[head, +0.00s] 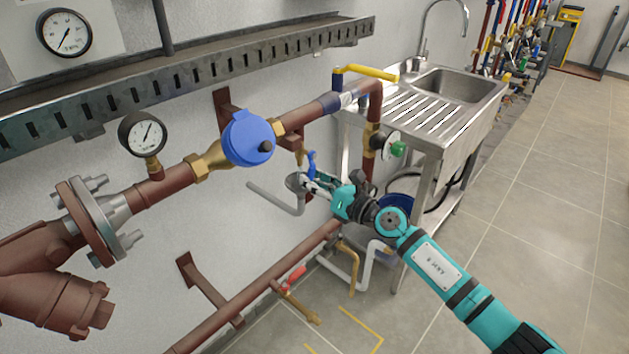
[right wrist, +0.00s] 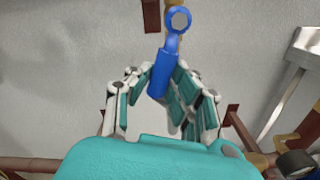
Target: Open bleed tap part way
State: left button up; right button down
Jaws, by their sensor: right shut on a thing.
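The bleed tap has a small blue lever (head: 312,160) and sits under the brown pipe, on a short brass fitting (head: 300,156). In the right wrist view the blue lever (right wrist: 160,78) hangs down from its ring-shaped top, slightly tilted, with its lower end between the fingers. My right gripper (head: 308,184) is shut on this lever, reaching in from the right; its fingers also show in the wrist view (right wrist: 161,88). The tap's outlet is hard to make out behind the fingers. My left gripper is not in view.
A grey funnel-like drain (head: 294,182) with a grey pipe sits just below the tap. A blue round meter (head: 246,138), yellow lever (head: 371,72), green knob (head: 398,148) and red-handled valve (head: 293,277) are nearby.

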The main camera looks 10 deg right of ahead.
jog(key=shift+f, duration=0.15)
jog(key=c, duration=1.5)
grip_release()
jog(key=shift+o, duration=0.2)
jog(key=v, duration=1.2)
jog(key=shift+d, duration=0.15)
